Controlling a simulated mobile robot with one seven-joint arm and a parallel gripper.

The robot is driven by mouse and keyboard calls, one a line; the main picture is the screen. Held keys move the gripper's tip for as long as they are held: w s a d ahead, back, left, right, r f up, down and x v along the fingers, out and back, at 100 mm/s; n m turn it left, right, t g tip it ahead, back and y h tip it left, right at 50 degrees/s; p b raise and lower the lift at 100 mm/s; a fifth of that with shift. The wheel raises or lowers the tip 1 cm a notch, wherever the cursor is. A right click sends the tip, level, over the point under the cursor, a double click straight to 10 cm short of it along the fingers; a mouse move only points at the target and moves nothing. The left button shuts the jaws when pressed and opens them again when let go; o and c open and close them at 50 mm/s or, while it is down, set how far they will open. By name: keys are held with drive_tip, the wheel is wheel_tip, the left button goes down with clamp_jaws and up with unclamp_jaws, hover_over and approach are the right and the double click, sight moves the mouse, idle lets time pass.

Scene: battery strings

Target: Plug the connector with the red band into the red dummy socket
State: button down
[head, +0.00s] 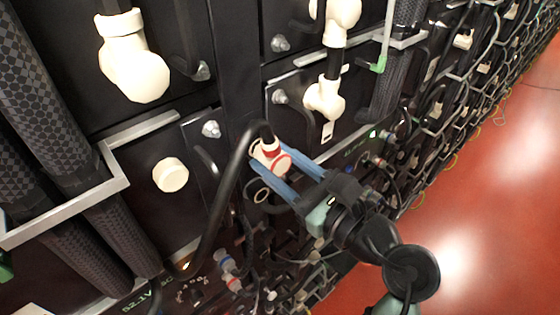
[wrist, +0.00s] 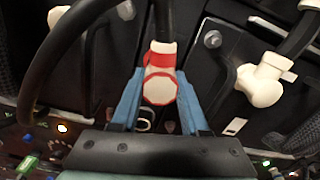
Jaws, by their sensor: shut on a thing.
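The connector with the red band (head: 271,157) is white with red rings, on a thick black cable (head: 222,190) that loops down to the left. My gripper (head: 268,161) has blue fingers on either side of the connector and is shut on it. In the wrist view the connector (wrist: 159,86) sits between the fingertips, its round red-edged face toward the camera and its cable running up. The connector is in front of the black battery front. I cannot tell whether it touches anything behind. I cannot make out the red dummy socket for certain.
A white round cap (head: 170,175) is on the panel to the left. White elbow connectors (head: 134,68) (head: 325,97) hang above. A metal bracket (head: 65,208) juts out at left. Small blue-ringed (head: 223,258) and red-ringed (head: 233,284) fittings are below. Open red floor (head: 490,220) lies right.

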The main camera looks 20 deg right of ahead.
drive_tip(key=shift+w+a, duration=0.2)
drive_tip(key=shift+w, duration=0.2)
drive_tip(key=shift+c, duration=1.6)
unclamp_jaws()
drive_tip(key=shift+s, duration=0.1)
drive_tip(key=shift+s+d+f, duration=0.1)
drive_tip(key=shift+s+d, duration=0.05)
drive_tip(key=shift+s, duration=0.05)
drive_tip(key=b+v, duration=0.5)
drive_tip(key=v, duration=0.7)
drive_tip(key=shift+s, duration=0.2)
